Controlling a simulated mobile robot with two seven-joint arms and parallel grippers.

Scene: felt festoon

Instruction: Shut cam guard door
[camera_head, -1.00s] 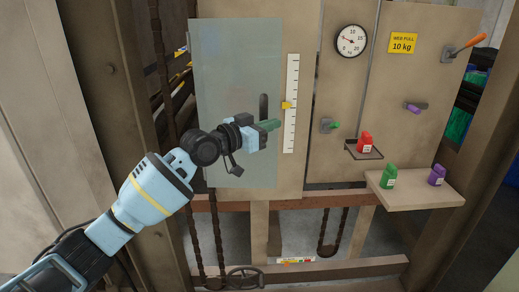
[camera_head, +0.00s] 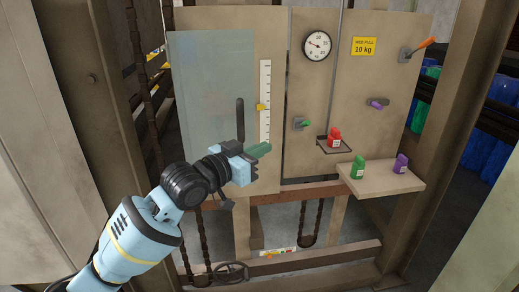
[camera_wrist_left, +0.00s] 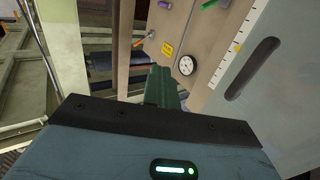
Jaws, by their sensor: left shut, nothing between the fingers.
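The cam guard door (camera_head: 205,90) is a grey-green see-through panel at the left of the machine, lying close to the beige face. I cannot tell if a gap remains behind it. Its dark upright handle (camera_head: 240,120) is near its right edge. In the left wrist view the door (camera_wrist_left: 275,105) is at the right, with the dark handle (camera_wrist_left: 252,68) on it. My left gripper (camera_head: 260,151) is shut and empty, its green fingers below and right of the handle. In the wrist view the fingers (camera_wrist_left: 163,85) point past the door, apart from the handle. My right gripper is out of view.
A white scale (camera_head: 264,105) with a yellow pointer stands right of the door. A round gauge (camera_head: 317,46) and a red bottle (camera_head: 334,138) on a small tray are farther right. A shelf (camera_head: 382,185) holds green and purple bottles. Brown posts flank the machine.

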